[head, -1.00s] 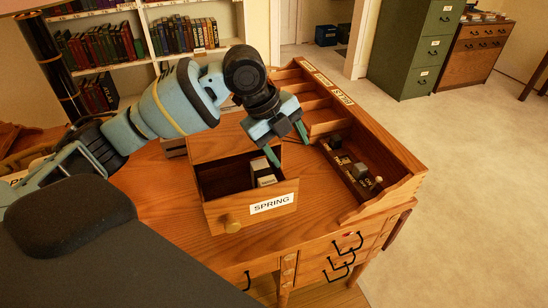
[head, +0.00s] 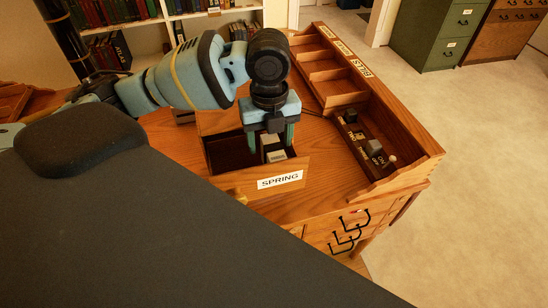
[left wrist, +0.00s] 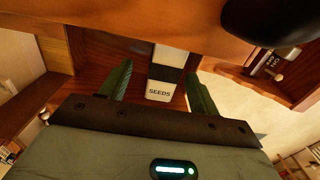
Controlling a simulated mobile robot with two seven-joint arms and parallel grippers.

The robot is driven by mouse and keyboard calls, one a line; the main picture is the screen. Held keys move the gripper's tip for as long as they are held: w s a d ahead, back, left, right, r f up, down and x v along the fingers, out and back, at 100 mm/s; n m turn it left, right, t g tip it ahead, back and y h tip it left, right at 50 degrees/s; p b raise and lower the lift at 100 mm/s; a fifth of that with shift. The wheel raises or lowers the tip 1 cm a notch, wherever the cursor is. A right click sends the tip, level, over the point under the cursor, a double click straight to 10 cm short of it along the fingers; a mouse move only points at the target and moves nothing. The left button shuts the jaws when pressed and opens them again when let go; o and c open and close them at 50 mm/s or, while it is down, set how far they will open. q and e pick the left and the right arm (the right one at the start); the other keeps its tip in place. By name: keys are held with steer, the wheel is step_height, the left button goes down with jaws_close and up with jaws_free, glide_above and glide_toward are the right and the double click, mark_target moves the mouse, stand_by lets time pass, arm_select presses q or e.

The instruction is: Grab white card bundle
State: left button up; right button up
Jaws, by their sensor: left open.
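The white card bundle (head: 276,156) stands in the open wooden drawer (head: 236,184) labelled SPRING. In the left wrist view the bundle (left wrist: 160,92) is white with a dark band around it and the word SEEDS on its near part. My left gripper (head: 270,140) points down into the drawer, with its green fingers open. In the left wrist view the fingers (left wrist: 160,78) show on either side of the bundle with gaps between, and the bundle does not look gripped. The gripper partly hides the bundle in the head view. My right gripper is not in view.
The drawer sits on a wooden desk (head: 318,190). A wooden organiser (head: 415,160) with compartments, one labelled BILLS, runs along the right side, with small dark and grey blocks (head: 374,148) in it. The drawer walls stand close around my fingers.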

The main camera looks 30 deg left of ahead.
mark_target(273, 147)
arm_select(q)
steer(key=f, duration=0.5)
steer(key=shift+w+d, duration=0.2)
steer(key=shift+d, duration=0.1)
steer(key=c, duration=1.1)
